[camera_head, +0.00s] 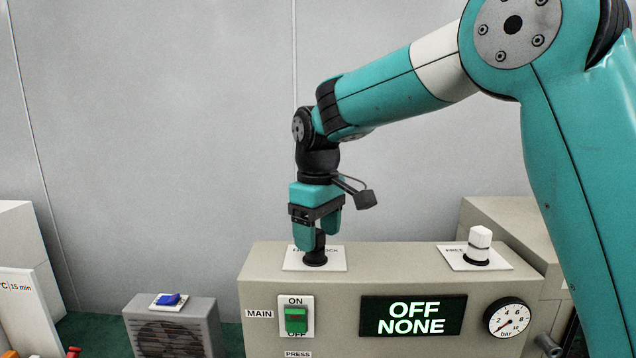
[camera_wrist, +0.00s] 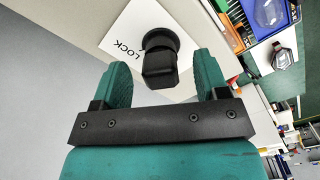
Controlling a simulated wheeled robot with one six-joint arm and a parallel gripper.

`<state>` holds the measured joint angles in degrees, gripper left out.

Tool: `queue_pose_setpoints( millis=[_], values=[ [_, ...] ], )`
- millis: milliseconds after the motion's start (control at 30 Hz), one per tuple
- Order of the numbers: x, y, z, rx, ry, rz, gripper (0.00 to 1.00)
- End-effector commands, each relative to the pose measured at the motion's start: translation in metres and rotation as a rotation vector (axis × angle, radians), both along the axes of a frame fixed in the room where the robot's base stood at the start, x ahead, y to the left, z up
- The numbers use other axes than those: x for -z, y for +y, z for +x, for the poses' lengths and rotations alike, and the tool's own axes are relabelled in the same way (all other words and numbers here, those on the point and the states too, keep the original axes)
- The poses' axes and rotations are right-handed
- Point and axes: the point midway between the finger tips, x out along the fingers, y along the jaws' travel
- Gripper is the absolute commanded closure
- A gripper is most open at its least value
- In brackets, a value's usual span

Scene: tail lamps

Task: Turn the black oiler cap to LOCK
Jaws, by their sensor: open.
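The black oiler cap (camera_wrist: 160,62) stands on a white label plate (camera_wrist: 122,40) with the word LOCK visible in the wrist view. In the head view the black cap (camera_head: 316,254) sits on top of the beige cabinet (camera_head: 395,262), partly hidden by my gripper. My gripper (camera_head: 318,240) points down over it. In the wrist view the gripper (camera_wrist: 165,75) is open, with one green finger on each side of the cap and gaps showing. I cannot tell how far down the fingers reach around it. The other word on the plate is mostly hidden.
A white cap (camera_head: 480,240) stands on its own plate at the cabinet's right. The front has a MAIN switch (camera_head: 296,318), a display (camera_head: 412,316) reading OFF NONE and a gauge (camera_head: 508,317). A grey box (camera_head: 176,325) with a blue switch stands left.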

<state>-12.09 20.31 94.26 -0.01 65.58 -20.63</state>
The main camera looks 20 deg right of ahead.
Motion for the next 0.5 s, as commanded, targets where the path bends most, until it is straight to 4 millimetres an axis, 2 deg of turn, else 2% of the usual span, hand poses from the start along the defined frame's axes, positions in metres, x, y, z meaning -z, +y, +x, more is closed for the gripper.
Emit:
queue_pose_setpoints(
  millis=[300,500],
  values=[
    [-0.081,0.0,0.001,0.0,-0.003,0.001,0.33],
    [-0.12,0.0,0.001,0.0,0.0,0.0,0.33]
  ],
)
